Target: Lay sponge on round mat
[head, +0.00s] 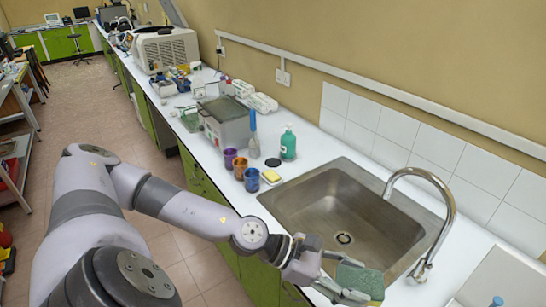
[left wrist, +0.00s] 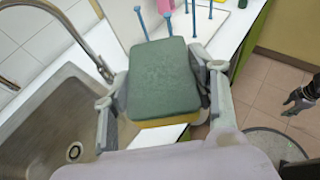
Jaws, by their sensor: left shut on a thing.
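My left gripper (head: 335,276) is shut on a thick sponge (head: 361,279) with a green top and a yellow underside. It holds the sponge by its two sides at the front edge of the sink. In the left wrist view the sponge (left wrist: 163,80) sits flat between both fingers, with the white counter below it.
A steel sink (head: 330,215) with a curved tap (head: 447,205) lies behind my left gripper. Cups (head: 252,180), a small yellow sponge (head: 271,177) and a green bottle (head: 288,144) stand left of it. Blue posts (left wrist: 166,12) rise beyond the held sponge.

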